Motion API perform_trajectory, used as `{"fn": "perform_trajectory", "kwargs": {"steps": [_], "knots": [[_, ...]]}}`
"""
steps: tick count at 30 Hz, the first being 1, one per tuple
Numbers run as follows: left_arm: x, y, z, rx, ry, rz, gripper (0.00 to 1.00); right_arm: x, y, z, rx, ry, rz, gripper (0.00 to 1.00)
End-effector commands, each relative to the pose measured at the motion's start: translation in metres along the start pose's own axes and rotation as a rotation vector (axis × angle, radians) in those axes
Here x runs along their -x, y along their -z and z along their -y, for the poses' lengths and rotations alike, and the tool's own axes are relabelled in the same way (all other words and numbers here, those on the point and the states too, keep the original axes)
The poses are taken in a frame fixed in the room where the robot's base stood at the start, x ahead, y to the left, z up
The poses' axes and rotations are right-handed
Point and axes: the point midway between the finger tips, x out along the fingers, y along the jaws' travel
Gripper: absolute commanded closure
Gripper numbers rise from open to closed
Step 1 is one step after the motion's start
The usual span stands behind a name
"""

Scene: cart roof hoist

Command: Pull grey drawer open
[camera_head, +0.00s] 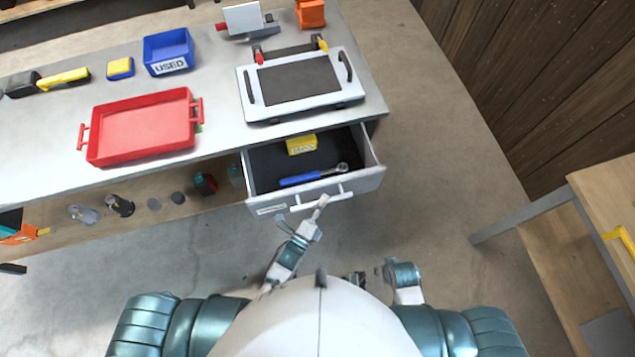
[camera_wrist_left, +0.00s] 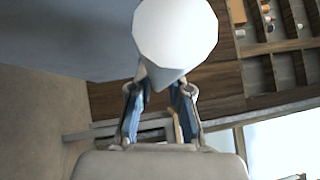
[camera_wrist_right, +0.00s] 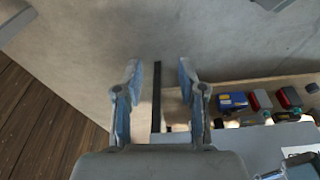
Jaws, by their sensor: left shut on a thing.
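The grey drawer (camera_head: 368,180) stands pulled out from under the right end of the workbench, with its dark inside showing. A white bar handle (camera_head: 335,198) runs along its front. My left gripper (camera_head: 320,208) is at this handle and shut on it. In the left wrist view, a large pale rounded piece (camera_wrist_left: 175,35) covers the tips of my left gripper (camera_wrist_left: 160,88). My right gripper (camera_wrist_right: 158,68) has its fingers apart with nothing held between them.
A yellow box (camera_head: 301,144) and a blue-handled tool (camera_head: 302,179) lie in the drawer. The bench (camera_head: 222,110) above carries a red tray (camera_head: 142,103), a blue bin (camera_head: 167,45) and a framed panel (camera_head: 258,112). A wooden table (camera_head: 602,185) stands at right; floor between is clear.

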Motion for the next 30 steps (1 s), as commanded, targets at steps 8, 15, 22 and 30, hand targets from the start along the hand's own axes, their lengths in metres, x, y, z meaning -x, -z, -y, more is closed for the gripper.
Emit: {"fn": "perform_trajectory", "kwargs": {"steps": [8, 15, 22, 30], "knots": [[0.038, 0.034, 0.006, -0.001, -0.013, 0.002, 1.0, -0.026, -0.005, 0.001, 0.003, 0.001, 0.008, 0.6], [0.051, 0.048, 0.009, -0.001, -0.013, 0.0, 1.0, -0.035, -0.008, 0.001, 0.004, 0.002, 0.009, 0.6], [0.053, 0.05, 0.009, -0.003, -0.014, 0.0, 1.0, -0.037, -0.009, 0.001, 0.003, 0.004, 0.009, 0.6], [0.052, 0.05, 0.009, -0.003, -0.014, 0.0, 0.68, -0.037, -0.009, 0.001, 0.003, 0.004, 0.009, 0.6]]}}
